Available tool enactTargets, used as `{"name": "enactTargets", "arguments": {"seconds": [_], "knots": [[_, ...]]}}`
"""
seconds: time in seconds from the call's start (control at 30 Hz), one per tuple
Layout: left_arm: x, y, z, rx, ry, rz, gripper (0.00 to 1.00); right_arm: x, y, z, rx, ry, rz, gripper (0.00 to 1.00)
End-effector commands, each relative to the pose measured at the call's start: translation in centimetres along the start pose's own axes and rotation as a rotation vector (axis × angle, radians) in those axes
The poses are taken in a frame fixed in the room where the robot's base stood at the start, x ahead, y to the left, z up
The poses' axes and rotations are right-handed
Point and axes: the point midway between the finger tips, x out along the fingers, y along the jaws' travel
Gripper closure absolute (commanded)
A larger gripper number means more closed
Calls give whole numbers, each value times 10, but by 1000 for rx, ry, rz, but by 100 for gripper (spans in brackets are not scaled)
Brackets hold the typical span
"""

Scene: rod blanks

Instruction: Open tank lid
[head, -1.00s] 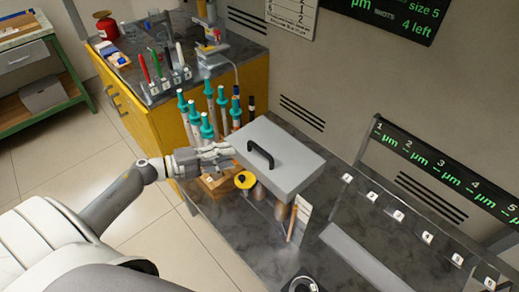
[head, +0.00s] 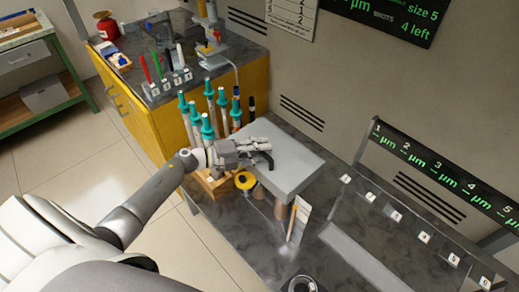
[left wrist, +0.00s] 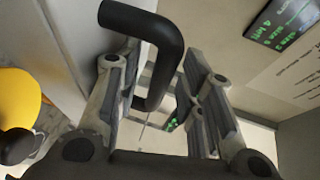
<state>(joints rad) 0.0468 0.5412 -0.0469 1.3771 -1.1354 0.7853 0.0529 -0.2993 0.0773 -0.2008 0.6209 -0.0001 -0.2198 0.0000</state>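The tank lid (head: 296,166) is a flat light-grey slab with a black bar handle (head: 268,161) on top. It lies level and shut on the tank, whose inside is mostly hidden. My left gripper (head: 256,150) is over the left part of the lid at the handle and hides part of it. In the left wrist view the gripper (left wrist: 160,95) is open, and the bent black handle (left wrist: 168,50) reaches into the gap between its fingers. I cannot tell whether either finger touches it. The lid's grey surface (left wrist: 70,35) shows at the left. My right gripper is not in view.
Teal-capped rods (head: 207,125) stand in a wooden holder close behind my left wrist. A slotted rack with displays (head: 425,165) stands to the right.

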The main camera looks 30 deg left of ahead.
Motion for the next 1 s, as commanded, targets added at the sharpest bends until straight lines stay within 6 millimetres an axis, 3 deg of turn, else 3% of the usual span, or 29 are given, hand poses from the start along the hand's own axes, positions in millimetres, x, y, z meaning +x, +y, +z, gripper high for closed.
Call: {"name": "enactTargets", "arguments": {"seconds": [0.2,0.5,0.83,1.0], "knots": [[0,0,0,-1,0,0,65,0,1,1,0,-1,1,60],[0,0,0,-1,0,0,100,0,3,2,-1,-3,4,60],[0,-1,0,-1,0,3,100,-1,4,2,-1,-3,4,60],[4,-10,5,-10,0,26,100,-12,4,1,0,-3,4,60]]}}
